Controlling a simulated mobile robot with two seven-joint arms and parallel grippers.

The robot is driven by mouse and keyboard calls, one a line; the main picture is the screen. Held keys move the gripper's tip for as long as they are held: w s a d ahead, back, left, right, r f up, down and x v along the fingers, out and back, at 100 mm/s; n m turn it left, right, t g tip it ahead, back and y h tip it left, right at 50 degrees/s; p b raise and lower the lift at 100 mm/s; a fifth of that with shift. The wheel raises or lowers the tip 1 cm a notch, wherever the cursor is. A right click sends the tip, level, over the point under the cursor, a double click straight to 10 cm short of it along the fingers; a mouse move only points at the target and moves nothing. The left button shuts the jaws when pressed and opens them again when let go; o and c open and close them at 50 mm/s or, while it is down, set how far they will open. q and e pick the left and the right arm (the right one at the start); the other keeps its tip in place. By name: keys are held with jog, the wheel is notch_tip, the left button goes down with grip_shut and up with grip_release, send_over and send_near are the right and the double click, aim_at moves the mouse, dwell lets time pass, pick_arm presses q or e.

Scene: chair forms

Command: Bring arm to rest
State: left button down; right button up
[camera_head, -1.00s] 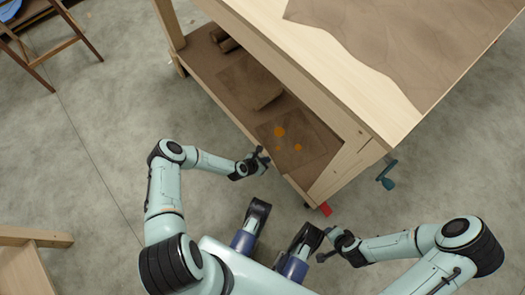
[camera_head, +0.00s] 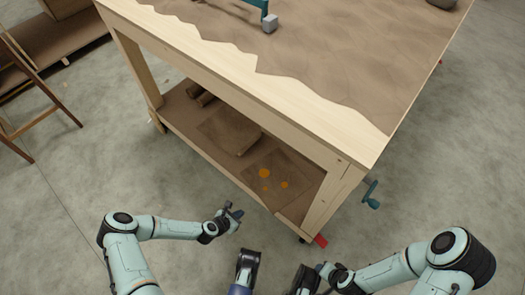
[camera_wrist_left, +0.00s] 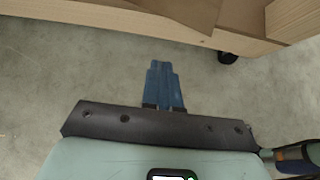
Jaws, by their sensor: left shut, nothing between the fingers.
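My left gripper (camera_head: 235,213) is in the head view, in front of the workbench's lower shelf and apart from it. In the left wrist view its blue fingers (camera_wrist_left: 163,84) are together with nothing between them, above the bare floor. My right gripper (camera_head: 322,270) is at the bottom of the head view, right of centre, partly overlapped by dark parts; its fingers are too small to read.
A wooden workbench (camera_head: 250,95) with a brown top stands ahead. Its lower shelf holds rolls and a brown sheet with orange spots (camera_head: 270,178). A blue crank handle (camera_head: 371,196) juts from its right side. A wooden chair (camera_head: 35,85) is at left. Grey floor lies between.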

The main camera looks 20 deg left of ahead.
pick_arm(q)
jog(key=shift+d, duration=0.1)
jog(key=s+d+r+m+g, duration=0.45)
jog(key=s+d+m, duration=0.35)
jog(key=m, duration=1)
jog(key=s+r+m+g+p, duration=0.2)
jog(key=s+r+m+p, duration=0.2)
jog(key=r+p, duration=0.5)
jog(key=s+r+m+g+p, duration=0.2)
jog(key=s+r+m+p, duration=0.3)
jog(key=s+r+p, duration=0.4)
notch_tip(320, 180, up, 6)
jog(key=shift+d+f+g+p, duration=0.2)
jog(key=shift+g+p, duration=0.15)
jog(key=shift+p, duration=0.1)
pick_arm(e)
jog(key=s+a+r+g, duration=0.1)
jog(key=s+a+r, duration=0.1)
jog(key=r, duration=0.7)
jog(key=s+a+r+g+y, duration=0.1)
jog(key=s+r, duration=0.4)
jog(key=r, duration=0.5)
jog(key=shift+s+a+n+g, duration=0.3)
jog(key=shift+a+n+g, duration=0.1)
jog(key=shift+g, duration=0.3)
pick_arm(q)
jog(key=shift+s, duration=0.3)
pick_arm(e)
jog(key=shift+s, duration=0.1)
